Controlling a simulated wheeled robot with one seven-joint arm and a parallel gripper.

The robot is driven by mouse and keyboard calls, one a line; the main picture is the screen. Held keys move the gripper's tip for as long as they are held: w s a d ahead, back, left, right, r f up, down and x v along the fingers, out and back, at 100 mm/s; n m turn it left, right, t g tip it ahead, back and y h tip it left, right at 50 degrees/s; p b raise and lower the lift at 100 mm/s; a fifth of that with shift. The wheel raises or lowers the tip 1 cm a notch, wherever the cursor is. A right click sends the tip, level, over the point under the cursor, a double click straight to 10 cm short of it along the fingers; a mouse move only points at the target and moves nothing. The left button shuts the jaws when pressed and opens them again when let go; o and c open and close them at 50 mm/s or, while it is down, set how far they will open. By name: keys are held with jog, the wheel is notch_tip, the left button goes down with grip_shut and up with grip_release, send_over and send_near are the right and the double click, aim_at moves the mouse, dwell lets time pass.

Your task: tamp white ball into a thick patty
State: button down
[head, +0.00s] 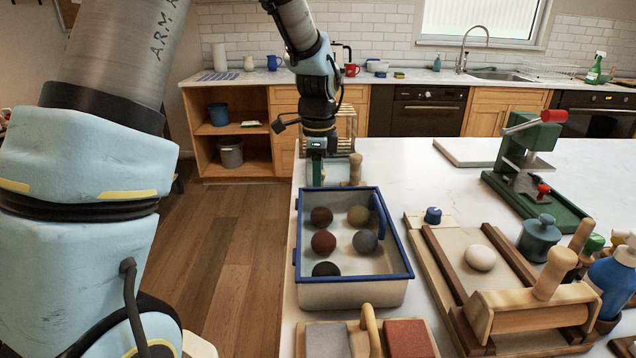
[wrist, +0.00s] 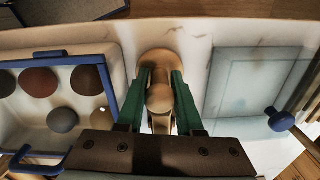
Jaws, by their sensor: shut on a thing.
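The white ball (head: 480,257) sits whole and round on a beige board (head: 442,250) between two dark wooden rails, at the right in the head view. My gripper (wrist: 160,82) is at the far left end of the counter, well away from the ball. Its green fingers are shut on a wooden tamper (wrist: 159,98) with a rounded knob and a wider round end.
A blue-rimmed tray (head: 299,262) with several coloured balls lies between my gripper and the board. A wooden roller block (head: 535,312) crosses the board's near end. A blue-grey knobbed weight (head: 539,238) and a green lever press (head: 530,170) stand right. A pale lidded panel (wrist: 245,85) lies beside the tamper.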

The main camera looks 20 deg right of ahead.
jog(key=shift+f, duration=0.25)
dwell(0.4)
jog(key=shift+c, duration=2.4)
grip_release()
notch_tip(320, 180, up, 11)
jog(key=shift+f+b, duration=0.1)
jog(key=shift+b, duration=0.95)
jog(key=s+a+f+n, duration=0.2)
jog(key=a+f+n, duration=0.1)
jog(key=a+n, duration=0.4)
jog(key=s+a+f+n+t, duration=0.1)
jog(key=s+a+f+n, duration=0.2)
jog(key=a+n, duration=0.4)
jog(key=s+a+f+n, duration=0.2)
jog(key=a+f+n, duration=0.3)
jog(key=a, duration=0.9)
jog(key=n, duration=0.3)
jog(key=shift+s+a+t, duration=0.3)
jog(key=shift+s+a, duration=0.05)
